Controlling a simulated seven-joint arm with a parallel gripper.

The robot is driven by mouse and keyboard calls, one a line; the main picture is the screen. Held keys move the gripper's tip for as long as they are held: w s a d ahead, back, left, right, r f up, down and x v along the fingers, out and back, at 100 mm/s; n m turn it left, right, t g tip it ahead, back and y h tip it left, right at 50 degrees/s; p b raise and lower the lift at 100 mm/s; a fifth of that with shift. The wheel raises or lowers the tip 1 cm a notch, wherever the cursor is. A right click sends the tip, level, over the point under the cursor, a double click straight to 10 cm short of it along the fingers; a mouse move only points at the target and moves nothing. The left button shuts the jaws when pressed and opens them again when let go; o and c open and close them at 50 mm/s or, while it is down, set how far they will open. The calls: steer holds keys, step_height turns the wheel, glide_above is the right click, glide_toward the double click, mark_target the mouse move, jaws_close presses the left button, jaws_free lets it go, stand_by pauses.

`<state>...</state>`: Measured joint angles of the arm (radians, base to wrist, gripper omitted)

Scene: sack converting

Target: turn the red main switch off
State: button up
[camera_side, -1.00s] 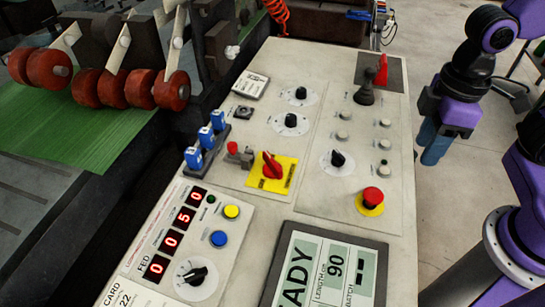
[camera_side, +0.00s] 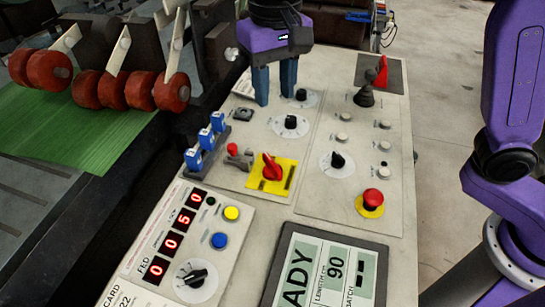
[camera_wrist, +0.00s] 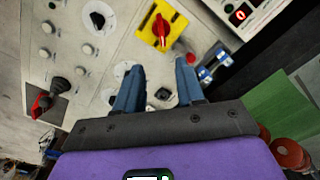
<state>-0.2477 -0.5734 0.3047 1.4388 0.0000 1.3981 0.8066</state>
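The red main switch (camera_side: 271,167) is a red rotary handle on a yellow plate (camera_side: 285,187) in the middle of the panel. In the wrist view the red switch (camera_wrist: 160,27) shows near the top, beyond the fingertips. My gripper (camera_side: 274,101) hangs over the back part of the panel, behind the switch and apart from it, near the upper black knobs. Its two blue fingers are spread with nothing between them, also in the wrist view (camera_wrist: 159,108).
A red mushroom button (camera_side: 371,198) sits right of the switch. A small grey lever with a red knob (camera_side: 234,150) and blue-topped toggles (camera_side: 205,140) stand close on its left. A black joystick (camera_side: 365,95) and red guarded lever (camera_side: 381,70) stand at the back right.

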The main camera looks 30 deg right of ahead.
mark_target(272, 162)
step_height(272, 162, down, 17)
steer(key=shift+w+a+f, duration=0.1)
steer(key=shift+a+f, duration=0.05)
steer(key=shift+f, duration=0.05)
stand_by(0.5)
jaws_close()
